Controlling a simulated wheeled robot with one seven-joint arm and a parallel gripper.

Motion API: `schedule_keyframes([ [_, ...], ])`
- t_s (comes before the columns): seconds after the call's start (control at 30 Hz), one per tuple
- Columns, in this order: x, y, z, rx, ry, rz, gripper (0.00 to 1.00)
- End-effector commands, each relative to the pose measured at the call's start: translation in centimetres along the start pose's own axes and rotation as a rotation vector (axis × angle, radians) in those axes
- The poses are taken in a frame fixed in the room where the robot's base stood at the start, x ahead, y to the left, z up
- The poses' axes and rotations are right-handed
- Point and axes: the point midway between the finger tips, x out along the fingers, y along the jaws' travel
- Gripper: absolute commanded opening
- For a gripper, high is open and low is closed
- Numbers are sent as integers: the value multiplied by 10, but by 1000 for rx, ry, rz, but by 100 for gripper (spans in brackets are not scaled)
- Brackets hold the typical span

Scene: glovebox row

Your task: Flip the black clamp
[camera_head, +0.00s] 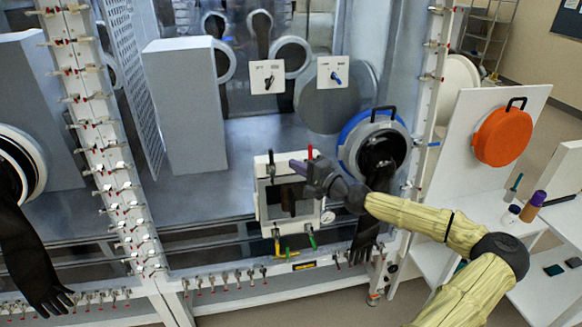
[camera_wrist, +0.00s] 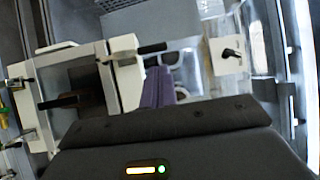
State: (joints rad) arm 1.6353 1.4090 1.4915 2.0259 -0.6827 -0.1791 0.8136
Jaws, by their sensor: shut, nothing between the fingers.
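The black clamp (camera_head: 271,163) is a black handle on a white block at the top left of a small white-framed hatch (camera_head: 262,205). Its handle points up in the head view. In the wrist view the black clamp (camera_wrist: 150,48) points right from its white block. My gripper (camera_head: 294,164) is shut and empty, with purple fingers just right of the black clamp, near the top of the hatch. In the wrist view my gripper's fingers (camera_wrist: 158,74) show just below the clamp handle, and whether they touch it is unclear.
A red clamp (camera_head: 310,152) stands close behind my gripper. Yellow (camera_head: 276,241) and green (camera_head: 312,238) clamps are at the hatch's lower edge. A dark handle (camera_wrist: 62,102) crosses the hatch. A blue-ringed round port (camera_head: 352,130) is to the right. A black-knob switch plate (camera_head: 268,77) is above.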

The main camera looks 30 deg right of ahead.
Motion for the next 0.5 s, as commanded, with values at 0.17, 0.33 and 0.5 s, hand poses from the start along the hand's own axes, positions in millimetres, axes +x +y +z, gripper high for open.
schedule_keyframes([
  [0.17,-32,2,0,-2,0,0,0],
  [0.33,-63,-1,-3,0,7,0,0],
  [0.5,-80,-4,-2,-1,6,0,0],
])
